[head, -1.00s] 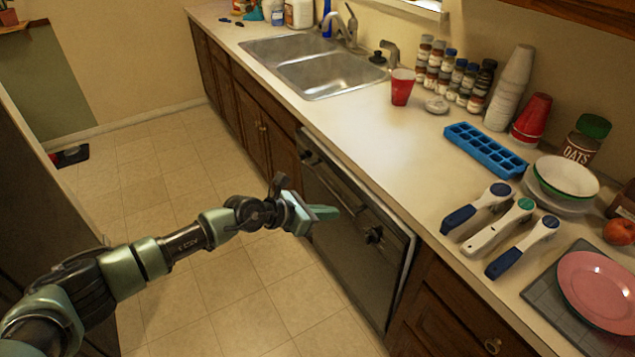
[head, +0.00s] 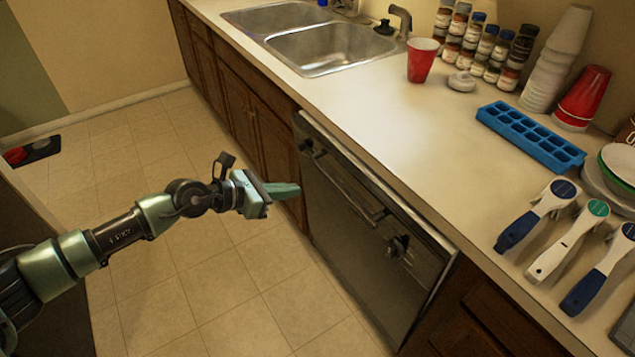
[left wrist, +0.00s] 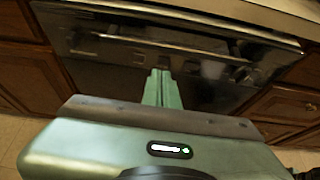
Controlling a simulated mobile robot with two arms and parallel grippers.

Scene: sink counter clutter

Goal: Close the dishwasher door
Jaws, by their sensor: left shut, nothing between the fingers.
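The dishwasher door (head: 350,225) is a dark panel with a bar handle, set under the counter. It stands upright and looks flush, or nearly flush, with the cabinets; a small gap cannot be ruled out. My left gripper (head: 297,190) is shut and empty, in front of the door's left part in the head view. In the left wrist view the shut fingers (left wrist: 161,90) point at the dark door (left wrist: 210,80), below its handle. Whether the fingertips touch the door cannot be told. My right gripper is not in view.
Wooden cabinets (head: 240,110) flank the dishwasher. The tiled floor (head: 235,285) in front is clear. On the counter (head: 400,125) stand a red cup (head: 422,62), a blue ice tray (head: 530,137), spice jars, stacked cups, bowls and handled tools, with a sink (head: 330,48) further back.

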